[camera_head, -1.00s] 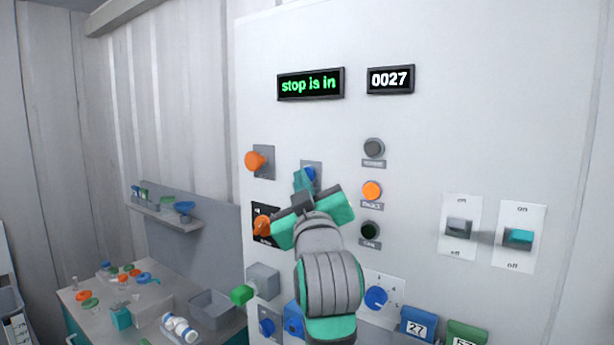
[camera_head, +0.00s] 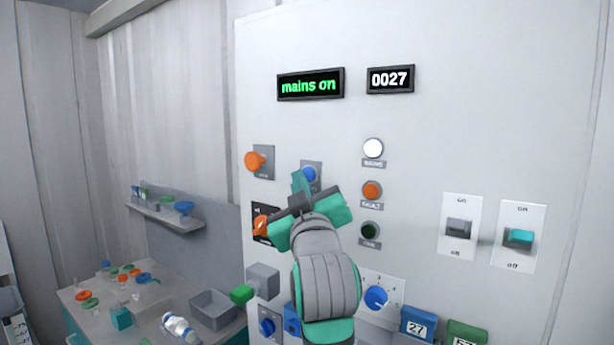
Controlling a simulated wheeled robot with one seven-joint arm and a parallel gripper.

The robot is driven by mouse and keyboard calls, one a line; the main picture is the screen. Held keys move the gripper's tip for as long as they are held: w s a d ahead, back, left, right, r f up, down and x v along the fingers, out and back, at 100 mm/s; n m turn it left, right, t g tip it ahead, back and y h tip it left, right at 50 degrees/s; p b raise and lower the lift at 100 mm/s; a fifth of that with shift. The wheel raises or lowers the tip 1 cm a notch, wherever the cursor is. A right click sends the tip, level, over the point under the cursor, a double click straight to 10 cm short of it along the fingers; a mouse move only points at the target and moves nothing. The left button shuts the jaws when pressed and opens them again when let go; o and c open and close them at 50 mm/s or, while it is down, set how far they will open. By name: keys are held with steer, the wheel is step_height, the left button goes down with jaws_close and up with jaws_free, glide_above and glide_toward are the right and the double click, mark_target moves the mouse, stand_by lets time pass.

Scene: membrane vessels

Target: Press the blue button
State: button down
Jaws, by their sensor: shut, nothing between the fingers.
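The blue button (camera_head: 309,174) sits on a small grey plate on the upright white panel (camera_head: 480,130), left of the lamp column. My gripper (camera_head: 298,182) is in front of the panel with its teal fingers shut and empty. Its fingertips are just below and left of the blue button and overlap the lower part of its plate. I cannot tell whether they touch it. The green-lettered display (camera_head: 310,84) reads "mains on". The top lamp (camera_head: 373,148) is lit white, and the orange fault lamp (camera_head: 372,192) below it looks dim.
An orange knob (camera_head: 256,161) sticks out left of the button. An orange rotary switch (camera_head: 262,226) is partly behind my gripper. A cluttered bench (camera_head: 95,300) stands left.

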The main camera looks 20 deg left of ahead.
steer(key=shift+s, duration=0.25)
steer(key=shift+a, duration=0.1)
steer(key=s, duration=0.1)
steer(key=s+a, duration=0.1)
steer(key=s, duration=0.2)
steer(key=shift+s+a, duration=0.35)
steer(key=shift+d, duration=0.1)
stand_by(0.6)
